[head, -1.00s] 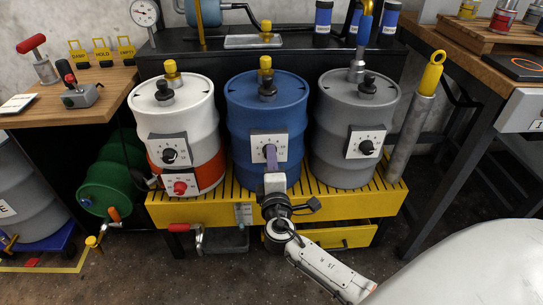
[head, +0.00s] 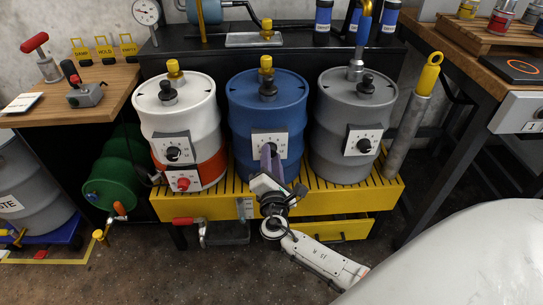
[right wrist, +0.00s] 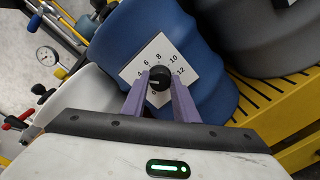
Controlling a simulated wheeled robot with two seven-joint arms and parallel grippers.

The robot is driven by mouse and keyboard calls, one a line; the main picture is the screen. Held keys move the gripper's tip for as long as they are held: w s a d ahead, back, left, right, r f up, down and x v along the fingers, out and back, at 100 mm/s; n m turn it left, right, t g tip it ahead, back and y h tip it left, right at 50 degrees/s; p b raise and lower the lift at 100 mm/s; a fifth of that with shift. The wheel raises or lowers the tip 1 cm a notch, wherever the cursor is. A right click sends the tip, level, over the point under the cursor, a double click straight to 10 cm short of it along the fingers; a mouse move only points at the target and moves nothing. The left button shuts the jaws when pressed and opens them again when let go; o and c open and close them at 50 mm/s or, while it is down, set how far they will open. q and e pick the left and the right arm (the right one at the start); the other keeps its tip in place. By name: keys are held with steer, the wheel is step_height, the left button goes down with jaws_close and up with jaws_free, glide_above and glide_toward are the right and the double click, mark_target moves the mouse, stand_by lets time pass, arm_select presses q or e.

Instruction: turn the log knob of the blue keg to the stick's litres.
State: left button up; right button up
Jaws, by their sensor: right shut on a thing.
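The blue keg (head: 268,105) stands in the middle of the yellow slatted stand, between the white-and-red keg and the grey keg. Its log knob (right wrist: 159,80) is black, on a white dial plate (right wrist: 165,58) with numbers including 4, 6, 8, 10 and 12. In the right wrist view the purple fingers of my right gripper (right wrist: 159,88) are on both sides of the knob, closed on it. In the head view my right gripper (head: 268,160) reaches the dial from below and hides part of it. The knob's exact setting is hard to read. My left gripper is not in view.
The white-and-red keg (head: 176,115) and grey keg (head: 350,115) stand close on either side, each with its own dial. A grey stick (head: 408,125) with a yellow ring top leans at the right end of the yellow stand (head: 225,205).

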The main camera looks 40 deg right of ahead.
stand_by(0.4)
steer(key=o, duration=1.1)
steer(key=shift+c, duration=0.2)
arm_select(q)
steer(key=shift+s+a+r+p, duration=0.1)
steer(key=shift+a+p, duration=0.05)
steer(key=shift+p, duration=0.45)
arm_select(e)
steer(key=v, duration=1)
steer(key=shift+s, duration=0.2)
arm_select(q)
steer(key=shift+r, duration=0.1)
arm_select(e)
steer(key=shift+a, duration=0.1)
